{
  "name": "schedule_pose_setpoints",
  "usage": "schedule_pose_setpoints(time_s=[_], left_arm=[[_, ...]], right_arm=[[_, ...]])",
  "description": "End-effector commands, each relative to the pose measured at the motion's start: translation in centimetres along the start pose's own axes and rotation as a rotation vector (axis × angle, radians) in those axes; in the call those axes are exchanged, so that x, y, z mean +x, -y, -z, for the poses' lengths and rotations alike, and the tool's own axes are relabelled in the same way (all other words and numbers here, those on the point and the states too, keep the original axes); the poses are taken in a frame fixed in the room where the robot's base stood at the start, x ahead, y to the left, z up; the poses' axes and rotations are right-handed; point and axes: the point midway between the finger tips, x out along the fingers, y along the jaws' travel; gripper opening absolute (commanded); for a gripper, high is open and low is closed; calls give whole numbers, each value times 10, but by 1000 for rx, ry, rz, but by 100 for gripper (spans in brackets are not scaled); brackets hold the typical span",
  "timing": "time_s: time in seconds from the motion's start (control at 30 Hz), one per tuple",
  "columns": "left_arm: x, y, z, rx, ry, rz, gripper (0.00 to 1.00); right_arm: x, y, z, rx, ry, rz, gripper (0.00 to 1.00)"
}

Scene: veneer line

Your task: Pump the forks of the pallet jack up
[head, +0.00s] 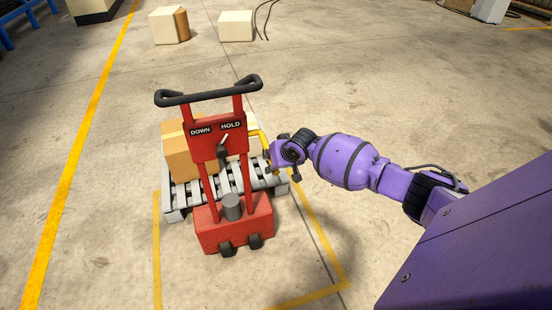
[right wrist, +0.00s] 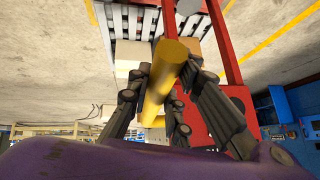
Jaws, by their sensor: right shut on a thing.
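The red pallet jack (head: 234,222) stands on the floor, its black handlebar (head: 208,92) at the top. Its plate reads DOWN and HOLD, with a small selector lever (head: 223,147) tilted toward HOLD. A yellow pump lever (head: 262,142) sticks out at the plate's right side. My right gripper (head: 274,158) is at this lever. In the right wrist view, its fingers (right wrist: 160,95) are shut around the yellow bar (right wrist: 168,75). A grey slatted pallet (head: 181,202) with cardboard boxes (head: 180,160) sits behind the jack's body. The forks are hidden. My left gripper is not in view.
Yellow floor lines (head: 157,250) frame the jack's spot, and a longer yellow line (head: 72,170) runs at the left. Two loose boxes (head: 236,26) (head: 165,27) stand on the floor at the back. The floor right of the pallet is clear beyond my arm.

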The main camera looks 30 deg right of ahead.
Motion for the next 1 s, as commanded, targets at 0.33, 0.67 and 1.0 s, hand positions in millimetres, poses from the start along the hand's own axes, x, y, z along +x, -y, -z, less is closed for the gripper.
schedule_pose_setpoints(time_s=[0.33, 0.67, 1.0], left_arm=[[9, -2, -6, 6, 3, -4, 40], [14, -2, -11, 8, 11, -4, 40], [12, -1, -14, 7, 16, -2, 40]], right_arm=[[34, -8, -14, -30, -221, 20, 0], [44, -10, -13, -48, -308, 27, 0], [44, -10, -12, -50, -316, 28, 0]])
